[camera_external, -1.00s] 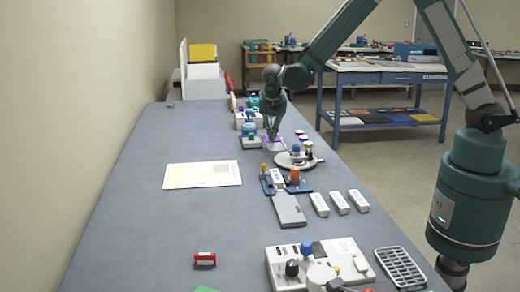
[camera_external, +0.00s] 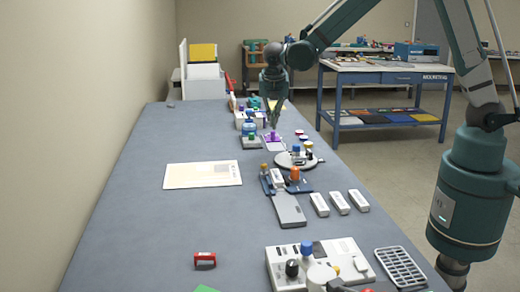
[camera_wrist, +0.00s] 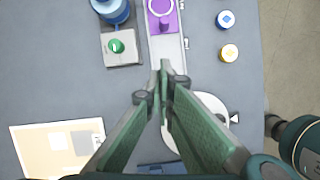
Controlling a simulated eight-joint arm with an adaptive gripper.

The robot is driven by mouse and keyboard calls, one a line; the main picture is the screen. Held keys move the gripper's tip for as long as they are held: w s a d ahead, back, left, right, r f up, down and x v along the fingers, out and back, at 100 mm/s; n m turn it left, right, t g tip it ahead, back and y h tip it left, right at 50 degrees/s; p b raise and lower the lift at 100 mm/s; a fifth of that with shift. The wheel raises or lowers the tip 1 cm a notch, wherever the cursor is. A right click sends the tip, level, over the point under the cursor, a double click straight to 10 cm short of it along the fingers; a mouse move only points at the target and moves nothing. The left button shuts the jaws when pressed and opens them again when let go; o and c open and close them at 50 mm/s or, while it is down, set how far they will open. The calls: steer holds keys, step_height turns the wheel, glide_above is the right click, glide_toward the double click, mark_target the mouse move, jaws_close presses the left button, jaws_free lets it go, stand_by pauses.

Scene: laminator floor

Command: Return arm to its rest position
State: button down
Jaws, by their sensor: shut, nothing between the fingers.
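My gripper (camera_external: 274,125) hangs above the far part of the long grey bench (camera_external: 135,200), fingers pointing down. In the wrist view its two green fingers (camera_wrist: 164,68) meet at the tips with nothing between them. Just beyond the tips lies a purple piece (camera_wrist: 163,15) with a round ring and a small peg, on a light grey strip. It also shows below my gripper in the external view (camera_external: 273,139). The arm is bent and reaches out over the bench from the right.
A round turntable (camera_external: 297,160) stands in front of the gripper. A grey block with a green knob (camera_wrist: 118,46) is left of the purple piece. A cream sheet (camera_external: 203,174) lies flat. A white machine (camera_external: 320,262) stands nearby. The bench's left side is mostly clear.

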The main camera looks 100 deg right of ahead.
steer(key=shift+a+r, duration=0.15)
steer(key=shift+r, duration=0.25)
stand_by(0.4)
steer(key=s+a+r+m+t+y, duration=0.15)
steer(key=s+a+r+m, duration=0.25)
steer(key=a+r, duration=0.55)
steer(key=s+a+r+m+t, duration=0.2)
steer(key=s+a+r+m, duration=0.3)
steer(key=a, duration=0.8)
steer(key=s+a+r+m+t+y, duration=0.1)
steer(key=s+a+m+t, duration=0.1)
steer(key=s+a, duration=0.6)
steer(key=s+a+r+m+t+y, duration=0.1)
steer(key=s+a+m+t, duration=0.1)
steer(key=s+a+m, duration=0.3)
steer(key=s+a, duration=0.3)
steer(key=a, duration=0.3)
steer(key=shift+s+r+y, duration=0.15)
steer(key=shift+r+y, duration=0.15)
steer(key=shift+y, duration=0.05)
